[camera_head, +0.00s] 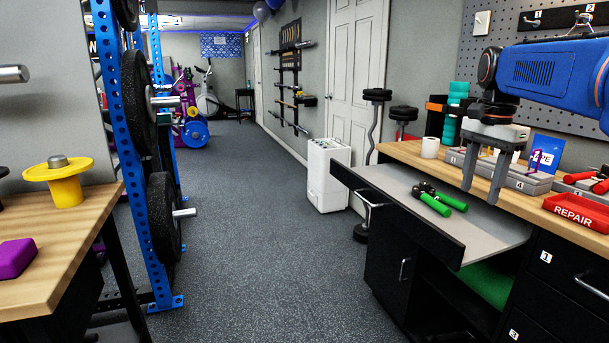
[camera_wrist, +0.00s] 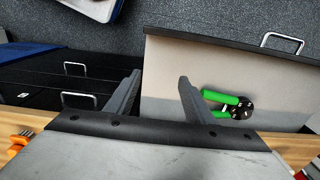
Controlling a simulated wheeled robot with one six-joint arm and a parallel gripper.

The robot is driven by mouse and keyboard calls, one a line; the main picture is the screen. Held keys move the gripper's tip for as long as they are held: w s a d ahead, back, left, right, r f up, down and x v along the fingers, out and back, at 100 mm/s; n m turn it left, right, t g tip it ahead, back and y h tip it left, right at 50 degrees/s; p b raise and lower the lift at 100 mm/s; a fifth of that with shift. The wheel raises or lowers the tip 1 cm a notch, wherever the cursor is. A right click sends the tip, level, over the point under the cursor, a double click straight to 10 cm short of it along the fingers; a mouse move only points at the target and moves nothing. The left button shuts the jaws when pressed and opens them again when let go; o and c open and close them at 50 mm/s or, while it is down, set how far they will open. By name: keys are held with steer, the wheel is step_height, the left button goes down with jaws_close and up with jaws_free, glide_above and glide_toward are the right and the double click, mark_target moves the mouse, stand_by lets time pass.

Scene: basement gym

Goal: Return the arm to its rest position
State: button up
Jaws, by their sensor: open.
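My gripper (camera_head: 482,180) hangs from the blue arm at the right in the head view, its two grey fingers apart and pointing down. Nothing is between the fingers. In the wrist view my gripper (camera_wrist: 158,90) also shows open and empty. It is above the inner part of an open drawer (camera_head: 400,198). A green-handled tool (camera_head: 437,202) with a dark head lies in the drawer, to the left of the fingers and apart from them. The tool also shows in the wrist view (camera_wrist: 226,100), to the right of the fingers.
The wooden workbench (camera_head: 400,151) holds grey bins (camera_head: 525,178), a white roll (camera_head: 430,148) and a red REPAIR tray (camera_head: 575,214). A pegboard (camera_head: 545,55) stands behind. The drawer juts into the aisle. The dark floor (camera_head: 250,220) is open in the middle; a blue rack (camera_head: 125,150) stands left.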

steer(key=s+a+f+n+t, duration=0.1)
steer(key=s+a+f+n, duration=0.2)
steer(key=s+f, duration=0.4)
steer(key=s+a+f+n+t, duration=0.2)
steer(key=s+a+f+n, duration=0.2)
steer(key=s+f+n, duration=0.2)
steer(key=s+a+f+n+t, duration=0.1)
steer(key=s+a+f+n, duration=0.3)
steer(key=s+f, duration=0.5)
steer(key=s+n, duration=0.1)
steer(key=s, duration=0.1)
steer(key=shift+s+a+f, duration=0.15)
steer(key=shift+s+f, duration=0.05)
steer(key=shift+s, duration=0.15)
